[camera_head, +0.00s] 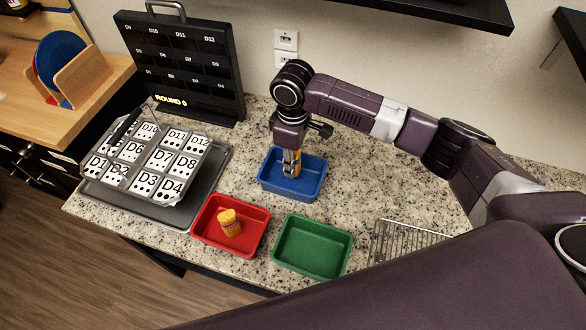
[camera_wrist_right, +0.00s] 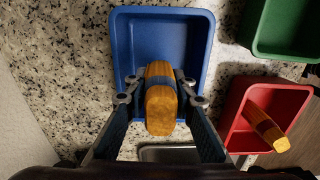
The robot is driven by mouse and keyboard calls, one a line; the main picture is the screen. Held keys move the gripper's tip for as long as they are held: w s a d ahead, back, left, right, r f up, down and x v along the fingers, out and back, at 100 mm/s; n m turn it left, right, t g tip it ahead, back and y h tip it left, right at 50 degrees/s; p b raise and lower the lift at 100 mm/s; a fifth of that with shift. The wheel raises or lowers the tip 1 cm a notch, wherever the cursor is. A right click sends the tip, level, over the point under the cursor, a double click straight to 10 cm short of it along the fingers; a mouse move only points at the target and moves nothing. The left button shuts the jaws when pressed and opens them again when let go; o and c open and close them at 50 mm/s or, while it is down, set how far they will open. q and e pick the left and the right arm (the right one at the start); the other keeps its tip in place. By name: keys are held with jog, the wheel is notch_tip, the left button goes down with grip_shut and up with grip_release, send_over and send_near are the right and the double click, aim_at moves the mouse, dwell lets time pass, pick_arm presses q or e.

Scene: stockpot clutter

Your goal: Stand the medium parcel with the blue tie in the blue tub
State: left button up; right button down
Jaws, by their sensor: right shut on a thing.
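The medium parcel, orange-yellow with a blue-grey tie around its middle, is between the fingers of my right gripper (camera_head: 291,158). In the right wrist view the parcel (camera_wrist_right: 160,112) is gripped by both fingertips at its sides, with its end toward the camera. The blue tub (camera_head: 318,183) is directly below; in the right wrist view its floor and walls (camera_wrist_right: 117,50) show around the parcel. The parcel looks upright, with its lower end within the tub's outline. I cannot tell whether it touches the floor. My left gripper is not in view.
A red tub (camera_head: 258,245) holds another yellow-orange parcel (camera_head: 230,224), leaning. An empty green tub (camera_head: 312,247) stands beside it. A wire rack (camera_head: 405,243) lies at right. A grey tray (camera_head: 200,205) with a tilted card holder (camera_head: 150,160) and a black board (camera_head: 185,60) stand at left.

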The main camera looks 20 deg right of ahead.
jog(key=shift+f, duration=2)
jog(key=shift+f, duration=0.15)
jog(key=c, duration=1.6)
grip_release()
notch_tip(320, 180, up, 12)
jog(key=shift+r+b, duration=0.2)
jog(key=shift+b, duration=0.5)
jog(key=shift+s+f, duration=0.1)
